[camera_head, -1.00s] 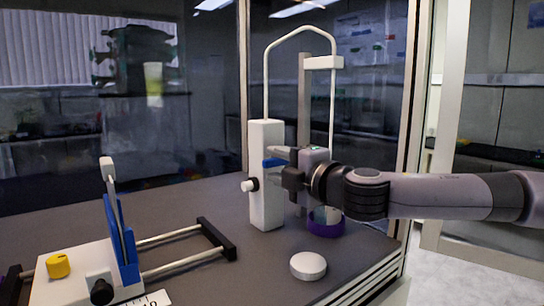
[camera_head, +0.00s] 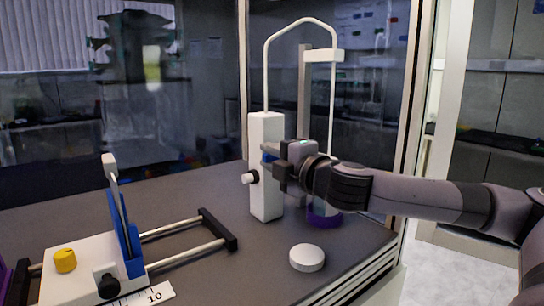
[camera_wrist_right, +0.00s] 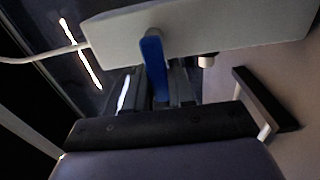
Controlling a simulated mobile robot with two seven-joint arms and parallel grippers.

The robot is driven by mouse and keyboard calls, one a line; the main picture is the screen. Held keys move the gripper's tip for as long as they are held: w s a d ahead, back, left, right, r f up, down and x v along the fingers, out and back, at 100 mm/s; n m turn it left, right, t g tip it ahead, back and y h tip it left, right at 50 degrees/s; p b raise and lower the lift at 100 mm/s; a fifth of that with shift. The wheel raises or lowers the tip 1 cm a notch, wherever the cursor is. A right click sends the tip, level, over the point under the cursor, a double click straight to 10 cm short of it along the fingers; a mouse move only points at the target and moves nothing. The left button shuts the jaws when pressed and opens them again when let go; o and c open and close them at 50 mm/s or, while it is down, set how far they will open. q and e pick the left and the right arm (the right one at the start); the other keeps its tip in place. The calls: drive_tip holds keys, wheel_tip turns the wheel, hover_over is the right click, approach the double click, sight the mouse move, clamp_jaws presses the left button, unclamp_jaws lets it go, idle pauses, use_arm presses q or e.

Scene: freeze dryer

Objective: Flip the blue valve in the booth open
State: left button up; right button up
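The blue valve (camera_head: 268,157) is on the upper part of a white upright block in the booth. In the right wrist view the blue valve (camera_wrist_right: 153,62) shows as a long narrow handle running from the white block (camera_wrist_right: 200,22) into the space between my fingers. My right gripper (camera_head: 271,158) is at the block's side, with its fingers apart on either side of the handle. Whether a finger touches it is hard to tell. The gripper partly hides the valve in the head view. My left gripper is not in view.
A white knob (camera_head: 250,177) sticks out of the block. A white tube loop (camera_head: 300,22) rises above it. A purple ring (camera_head: 324,217) and a white round lid (camera_head: 307,257) are on the grey bench. A white device with a yellow knob (camera_head: 65,260) stands at front left.

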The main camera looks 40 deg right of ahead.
sight(274, 134)
clamp_jaws()
drive_tip(key=m+b, duration=0.1)
drive_tip(key=m, duration=0.1)
drive_tip(key=r+m, duration=0.1)
drive_tip(key=shift+m+b, duration=0.35)
drive_tip(key=shift+m, duration=0.05)
drive_tip(key=m, duration=0.1)
drive_tip(key=m+b, duration=0.1)
drive_tip(key=m, duration=0.1)
drive_tip(key=r+m, duration=0.1)
drive_tip(key=shift+d+m+b, duration=0.3)
drive_tip(key=shift+d, duration=0.05)
drive_tip(key=m, duration=0.2)
drive_tip(key=shift+d+r+m+b, duration=0.3)
drive_tip(key=shift+r+b, duration=0.05)
drive_tip(key=m, duration=0.2)
drive_tip(key=shift+s+d+r+m, duration=0.1)
drive_tip(key=shift+d+r+m, duration=0.1)
drive_tip(key=shift+d+m, duration=0.2)
drive_tip(key=shift+d+r+m, duration=0.1)
drive_tip(key=shift+d+m, duration=0.2)
drive_tip(key=shift+m, duration=0.75)
drive_tip(key=shift+d+r+m, duration=0.1)
drive_tip(key=shift+d+m, duration=0.2)
drive_tip(key=shift+m, duration=0.75)
drive_tip(key=shift+s, duration=0.1)
